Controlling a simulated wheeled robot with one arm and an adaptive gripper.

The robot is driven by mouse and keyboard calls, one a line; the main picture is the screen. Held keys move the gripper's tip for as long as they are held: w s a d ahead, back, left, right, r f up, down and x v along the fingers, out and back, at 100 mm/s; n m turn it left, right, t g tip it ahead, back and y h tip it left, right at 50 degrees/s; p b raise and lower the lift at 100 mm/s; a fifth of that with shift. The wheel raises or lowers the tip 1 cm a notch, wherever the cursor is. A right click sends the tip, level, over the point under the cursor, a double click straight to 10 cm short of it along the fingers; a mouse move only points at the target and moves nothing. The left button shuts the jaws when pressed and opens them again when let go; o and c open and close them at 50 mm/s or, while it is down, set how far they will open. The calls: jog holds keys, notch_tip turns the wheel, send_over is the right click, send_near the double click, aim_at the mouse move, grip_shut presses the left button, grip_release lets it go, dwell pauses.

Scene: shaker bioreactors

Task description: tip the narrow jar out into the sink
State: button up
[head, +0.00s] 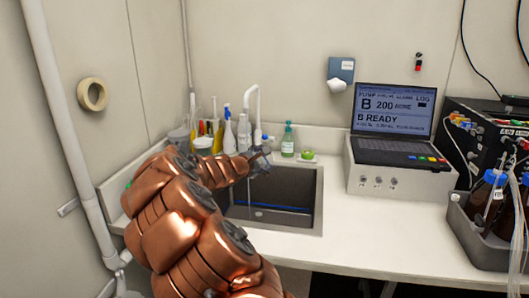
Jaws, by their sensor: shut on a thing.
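The dark grey sink (284,198) is set into the white counter, in the middle of the head view. My copper-coloured arm reaches across its left side. My gripper (261,161) is over the back left part of the sink, small and dark in the picture. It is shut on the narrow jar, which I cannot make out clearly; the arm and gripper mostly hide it. A thin pale vertical streak shows below the gripper, over the sink; I cannot tell whether it is liquid. A blue line runs across the inside of the sink.
A white tap (255,108) and several bottles stand behind the sink, with a green-labelled bottle (288,140) close to its back edge. A laptop (392,125) sits on a white box (398,180) to the right. A grey tray (482,236) holds brown bottles. The front right counter is clear.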

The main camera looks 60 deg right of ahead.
jog(key=shift+w+d+r+n+g+p, duration=0.2)
jog(key=shift+n+p, duration=0.3)
jog(key=shift+p, duration=1.35)
jog(key=shift+w+a+r+n+g+p, duration=0.1)
jog(key=shift+w+r+n+p, duration=0.3)
jog(key=shift+p, duration=1.45)
jog(key=n+p, duration=0.1)
jog(key=p, duration=0.5)
jog(key=shift+w+n+g+y+p, duration=0.25)
jog(key=shift+n+g+y+p, duration=0.05)
jog(key=shift+n+g, duration=0.1)
jog(key=shift+w+d+f+n+g+p, duration=0.15)
jog(key=shift+w+n+g+p, duration=0.2)
jog(key=shift+n, duration=0.25)
jog(key=shift+w+d+r+n+g+y, duration=0.1)
jog(key=shift+w+r+n+g+y, duration=0.25)
jog(key=shift+n, duration=0.45)
jog(key=shift+f, duration=0.1)
